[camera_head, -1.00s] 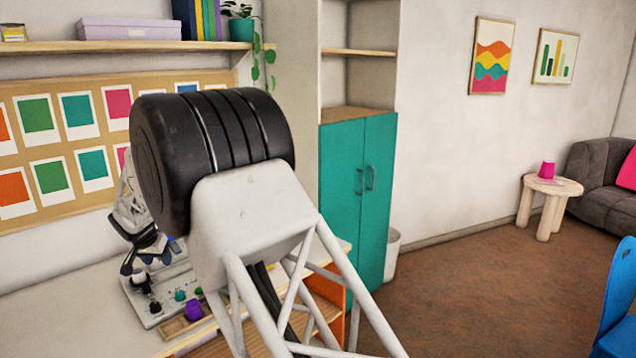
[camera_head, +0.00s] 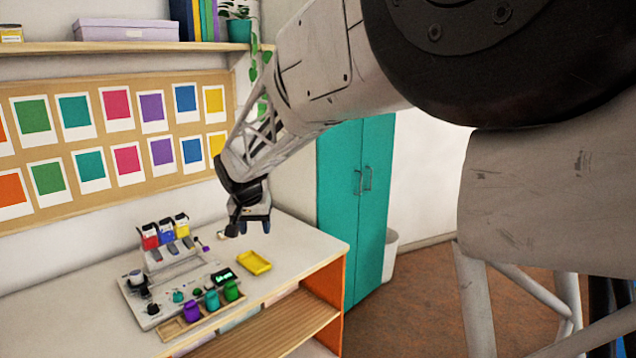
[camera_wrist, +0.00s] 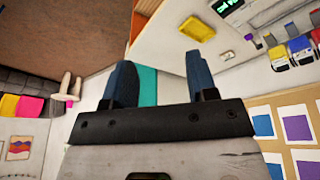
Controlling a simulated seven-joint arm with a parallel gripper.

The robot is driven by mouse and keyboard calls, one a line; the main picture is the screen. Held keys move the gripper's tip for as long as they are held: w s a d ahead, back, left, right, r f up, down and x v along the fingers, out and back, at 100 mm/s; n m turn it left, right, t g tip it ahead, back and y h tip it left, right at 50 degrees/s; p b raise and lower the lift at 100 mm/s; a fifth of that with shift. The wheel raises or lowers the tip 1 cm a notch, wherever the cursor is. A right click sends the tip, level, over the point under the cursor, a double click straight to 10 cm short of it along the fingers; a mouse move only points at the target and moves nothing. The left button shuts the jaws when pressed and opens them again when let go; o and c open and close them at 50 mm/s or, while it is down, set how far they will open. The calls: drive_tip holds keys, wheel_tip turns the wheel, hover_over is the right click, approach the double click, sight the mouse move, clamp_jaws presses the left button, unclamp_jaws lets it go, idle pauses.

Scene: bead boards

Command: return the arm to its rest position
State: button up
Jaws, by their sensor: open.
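My gripper (camera_head: 253,224) hangs above the right part of the white desk (camera_head: 300,246) in the head view, near the yellow tray (camera_head: 254,262), apart from it. In the wrist view my gripper (camera_wrist: 158,85) shows two dark blue fingers spread apart with nothing between them. My arm reaches across the upper right of the head view and hides part of the wall and cabinet.
A device board (camera_head: 170,289) with knobs stands on the desk. Purple, teal and green jars stand in a wooden tray (camera_head: 176,329) at its front. Red, blue and yellow containers (camera_head: 166,233) stand behind. A teal cabinet (camera_head: 340,190) is right of the desk.

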drive_tip(key=s+d+r, duration=0.2)
drive_tip(key=s+d, duration=0.7)
drive_tip(key=d, duration=0.3)
drive_tip(key=s+d+r, duration=0.3)
drive_tip(key=s+d, duration=0.7)
drive_tip(key=d, duration=0.1)
drive_tip(key=s+d+f, duration=0.2)
drive_tip(key=s+d, duration=0.1)
drive_tip(key=s, duration=0.4)
drive_tip(key=s+d+f, duration=0.2)
drive_tip(key=s+d, duration=0.2)
drive_tip(key=s, duration=0.4)
drive_tip(key=s+d+f+g, duration=0.1)
drive_tip(key=s+d+f, duration=0.1)
drive_tip(key=s+d, duration=0.2)
drive_tip(key=s, duration=0.3)
drive_tip(key=shift+s+d, duration=0.2)
drive_tip(key=shift+s, duration=0.1)
drive_tip(key=shift+f, duration=0.1)
